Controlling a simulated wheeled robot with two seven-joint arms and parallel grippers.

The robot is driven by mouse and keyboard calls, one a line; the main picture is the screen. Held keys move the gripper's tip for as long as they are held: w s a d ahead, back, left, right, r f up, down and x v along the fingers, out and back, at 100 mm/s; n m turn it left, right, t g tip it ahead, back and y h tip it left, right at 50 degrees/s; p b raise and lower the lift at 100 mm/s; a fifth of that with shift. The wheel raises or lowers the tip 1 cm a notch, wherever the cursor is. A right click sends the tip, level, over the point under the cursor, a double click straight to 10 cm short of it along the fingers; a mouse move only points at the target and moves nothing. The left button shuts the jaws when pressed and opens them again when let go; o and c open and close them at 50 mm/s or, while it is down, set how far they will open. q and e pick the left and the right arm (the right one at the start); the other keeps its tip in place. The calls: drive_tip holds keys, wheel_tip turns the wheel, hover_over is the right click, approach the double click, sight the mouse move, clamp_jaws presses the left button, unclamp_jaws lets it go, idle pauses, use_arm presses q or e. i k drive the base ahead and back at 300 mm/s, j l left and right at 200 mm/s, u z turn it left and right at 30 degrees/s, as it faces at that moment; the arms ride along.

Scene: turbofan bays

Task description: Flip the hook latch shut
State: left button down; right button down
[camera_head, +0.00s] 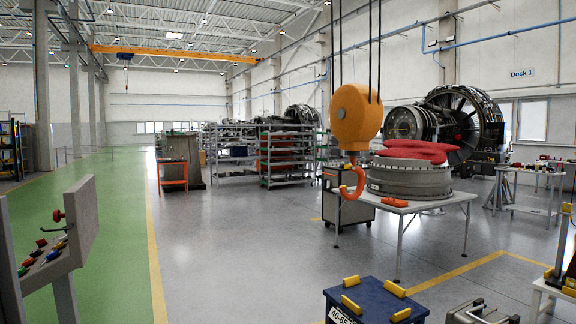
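A red crane hook (354,180) hangs under a rounded yellow hook block (357,117) on dark cables, right of the picture's middle. The hook seems to hang free, in front of a table with a grey engine ring. Its latch is too small to make out, so I cannot tell whether it is open or shut. Neither of my grippers shows in the head view.
A white table (397,213) bears a grey ring (409,183) with a red cover (412,152) behind the hook. A blue case (374,298) with yellow grips stands at the bottom. A control console (60,245) stands at left. The grey floor (235,240) is clear.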

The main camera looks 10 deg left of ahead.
sight(348, 166)
drive_tip(key=i+j+u, duration=0.1)
drive_tip(key=i+u, duration=0.65)
drive_tip(key=i+z, duration=0.15)
drive_tip(key=i, duration=0.35)
drive_tip(key=i+j+z, duration=0.15)
drive_tip(key=i, duration=0.3)
drive_tip(key=i+j+z, duration=0.2)
drive_tip(key=i+z, duration=0.15)
drive_tip(key=i, duration=0.2)
